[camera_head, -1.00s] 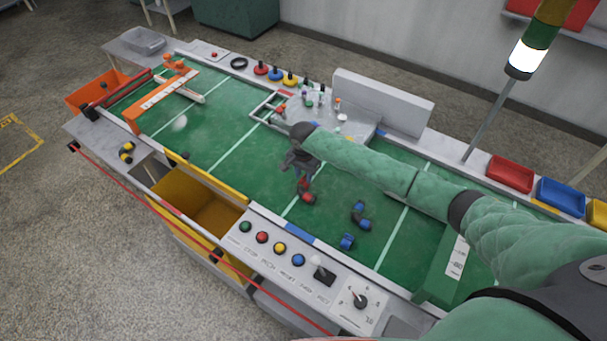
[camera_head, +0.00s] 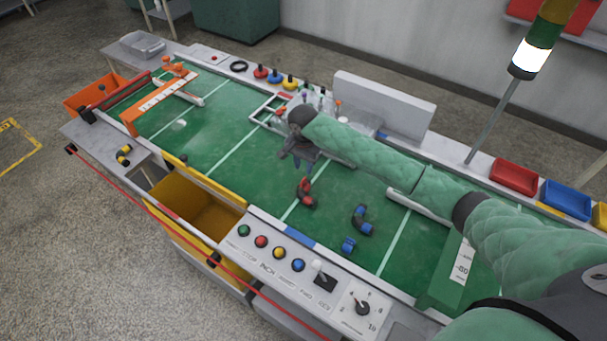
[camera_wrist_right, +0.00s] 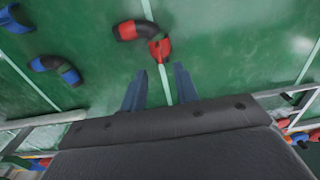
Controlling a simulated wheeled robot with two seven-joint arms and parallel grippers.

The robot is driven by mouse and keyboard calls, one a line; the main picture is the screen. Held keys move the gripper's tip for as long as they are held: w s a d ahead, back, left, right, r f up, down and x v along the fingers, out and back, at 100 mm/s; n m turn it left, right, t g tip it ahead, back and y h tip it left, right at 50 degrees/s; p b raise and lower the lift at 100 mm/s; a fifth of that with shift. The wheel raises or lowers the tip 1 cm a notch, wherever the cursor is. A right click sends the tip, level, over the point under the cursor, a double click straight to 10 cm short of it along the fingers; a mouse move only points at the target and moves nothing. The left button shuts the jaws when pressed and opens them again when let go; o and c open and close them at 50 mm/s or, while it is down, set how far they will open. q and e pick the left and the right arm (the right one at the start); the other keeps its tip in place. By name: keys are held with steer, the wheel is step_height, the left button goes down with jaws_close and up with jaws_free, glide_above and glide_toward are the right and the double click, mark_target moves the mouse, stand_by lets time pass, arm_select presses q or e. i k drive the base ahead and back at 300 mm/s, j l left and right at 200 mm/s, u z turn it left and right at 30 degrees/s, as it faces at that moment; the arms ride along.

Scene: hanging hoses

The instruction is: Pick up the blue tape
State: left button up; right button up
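A blue ring (camera_head: 275,76), possibly the blue tape, sits on the far ledge between a red and a yellow ring, each with a dark knob on it. A small blue piece (camera_head: 348,244) also lies on the green table; I cannot tell whether it is tape. My right gripper (camera_head: 297,160) is over the middle of the table, away from the blue ring. In the right wrist view its two fingers (camera_wrist_right: 159,88) are apart with nothing between them. My left gripper is not in view.
A red-ended black hose piece (camera_head: 306,193) lies near the right gripper, and a blue-ended one (camera_head: 361,220) lies to its right. A raised grey panel (camera_head: 383,103) stands at the back. A yellow bin (camera_head: 200,207) is at the front. The table's left middle is mostly clear.

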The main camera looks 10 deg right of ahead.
mark_target(346, 248)
steer(key=k+j, duration=0.15)
steer(key=k, duration=0.35)
steer(key=k+j, duration=0.15)
steer(key=k, duration=0.35)
steer(key=k+j, duration=0.15)
steer(key=k, duration=0.3)
